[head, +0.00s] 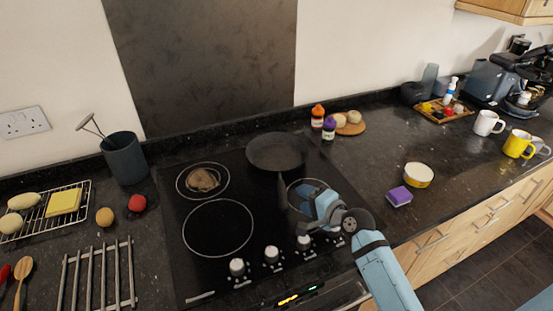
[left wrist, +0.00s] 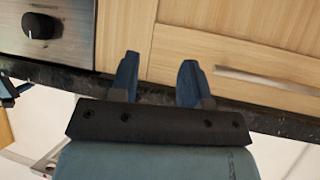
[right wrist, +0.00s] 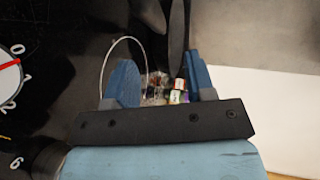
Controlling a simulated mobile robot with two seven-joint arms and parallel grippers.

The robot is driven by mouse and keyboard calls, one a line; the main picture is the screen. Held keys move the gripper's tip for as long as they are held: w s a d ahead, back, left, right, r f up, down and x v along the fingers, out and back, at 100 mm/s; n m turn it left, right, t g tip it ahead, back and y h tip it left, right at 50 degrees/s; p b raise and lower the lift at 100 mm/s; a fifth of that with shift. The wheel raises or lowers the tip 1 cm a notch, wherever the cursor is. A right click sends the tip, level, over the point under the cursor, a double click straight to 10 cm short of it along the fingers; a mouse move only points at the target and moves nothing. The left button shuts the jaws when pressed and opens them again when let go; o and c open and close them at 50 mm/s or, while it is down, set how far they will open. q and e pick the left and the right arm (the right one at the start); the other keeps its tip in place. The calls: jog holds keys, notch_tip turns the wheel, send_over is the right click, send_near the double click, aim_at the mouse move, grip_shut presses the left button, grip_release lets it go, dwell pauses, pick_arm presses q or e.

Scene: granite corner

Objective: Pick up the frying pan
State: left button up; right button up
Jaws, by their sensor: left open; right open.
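The black frying pan (head: 275,150) sits on the back right of the hob, with its dark handle (head: 283,193) pointing toward the front. My right gripper (head: 302,199) is open beside the front end of the handle. In the right wrist view the dark handle (right wrist: 177,40) shows beyond and between the open fingers (right wrist: 160,72); I cannot tell whether they touch it. My left gripper (left wrist: 157,68) is open and empty in the left wrist view, in front of wooden drawers, and out of the head view.
A brown food item (head: 202,180) sits on the back left ring. Control knobs (head: 271,254) line the hob's front. A purple sponge (head: 399,196) and a yellow-sided bowl (head: 418,175) lie to the right. Bottles (head: 329,128) stand behind the pan's right side. The front left ring is bare.

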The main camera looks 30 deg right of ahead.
jog(key=x, duration=0.8)
jog(key=shift+a+p, duration=0.2)
jog(key=shift+p, duration=0.2)
jog(key=shift+s, duration=0.1)
grip_shut()
jog(key=shift+r, duration=0.15)
